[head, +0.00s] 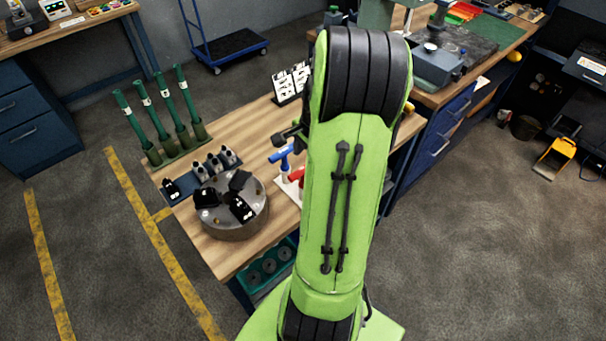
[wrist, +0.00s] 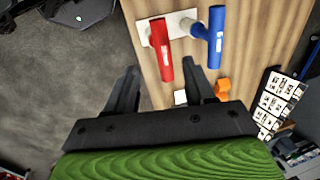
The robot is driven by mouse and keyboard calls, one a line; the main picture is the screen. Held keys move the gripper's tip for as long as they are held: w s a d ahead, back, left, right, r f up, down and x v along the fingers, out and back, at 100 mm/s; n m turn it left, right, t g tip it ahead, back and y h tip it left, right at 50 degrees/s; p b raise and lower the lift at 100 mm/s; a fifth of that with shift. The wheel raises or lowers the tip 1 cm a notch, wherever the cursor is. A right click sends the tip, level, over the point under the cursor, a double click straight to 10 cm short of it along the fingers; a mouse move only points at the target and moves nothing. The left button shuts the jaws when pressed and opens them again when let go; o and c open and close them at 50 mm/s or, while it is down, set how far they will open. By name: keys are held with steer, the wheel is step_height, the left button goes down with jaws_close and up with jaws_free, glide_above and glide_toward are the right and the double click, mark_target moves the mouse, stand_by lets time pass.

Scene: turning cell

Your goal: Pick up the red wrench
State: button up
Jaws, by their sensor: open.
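The red wrench (wrist: 161,48), a T-shaped key, lies or stands on a white plate (wrist: 181,20) on the wooden bench. Its free end points toward my gripper (wrist: 160,67), which is open and empty, with one finger on each side of that end in the wrist view. I cannot tell the height gap between them. In the head view only a bit of the red wrench (head: 296,175) shows beside my green arm, which hides most of it. A blue wrench (wrist: 212,38) is just to its right in the wrist view.
A round chuck (head: 235,205) with black jaws sits on the bench's left part. Several green tubes (head: 165,118) stand behind it. An orange block (wrist: 222,88) and a white card stand (wrist: 270,105) are right of my gripper in the wrist view.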

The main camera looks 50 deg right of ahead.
mark_target(302, 169)
steer(key=f, duration=0.2)
steer(key=w+f, duration=0.1)
steer(key=f, duration=0.3)
steer(key=shift+w+d+f, duration=0.1)
steer(key=shift+w+f, duration=0.15)
steer(key=shift+w, duration=0.15)
steer(key=shift+c, duration=0.2)
steer(key=shift+r, duration=0.1)
steer(key=shift+c, duration=1.3)
jaws_close()
